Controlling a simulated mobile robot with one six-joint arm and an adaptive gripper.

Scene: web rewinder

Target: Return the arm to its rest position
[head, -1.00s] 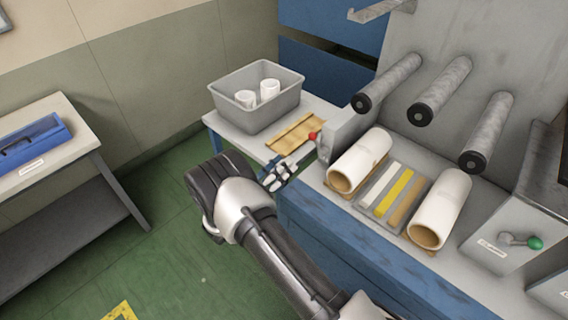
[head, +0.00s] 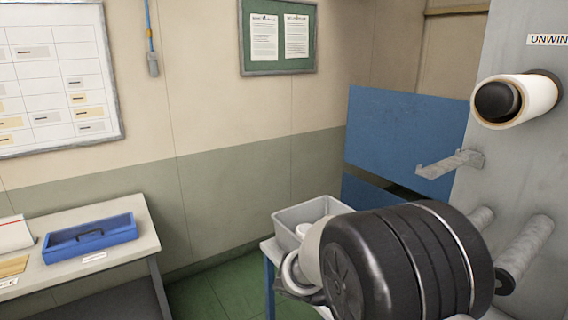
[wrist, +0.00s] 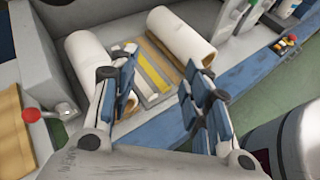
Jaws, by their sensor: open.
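My gripper (wrist: 160,97) shows in the wrist view with its two blue-padded fingers spread wide apart and nothing between them. It hangs above the front edge of the machine's bench. Beyond the fingers lie two white rolls, a left one (wrist: 88,58) and a right one (wrist: 182,38), with a tray of coloured strips (wrist: 150,70) between them. In the head view my arm's dark joint fills the lower right, and the gripper itself is out of that view.
A red-knobbed lever (wrist: 32,115) stands left of the gripper. A grey bin (head: 290,222) sits partly behind my arm. A blue toolbox (head: 92,240) lies on the left table. Machine rollers (head: 525,248) and a bracket (head: 450,163) are close on the right.

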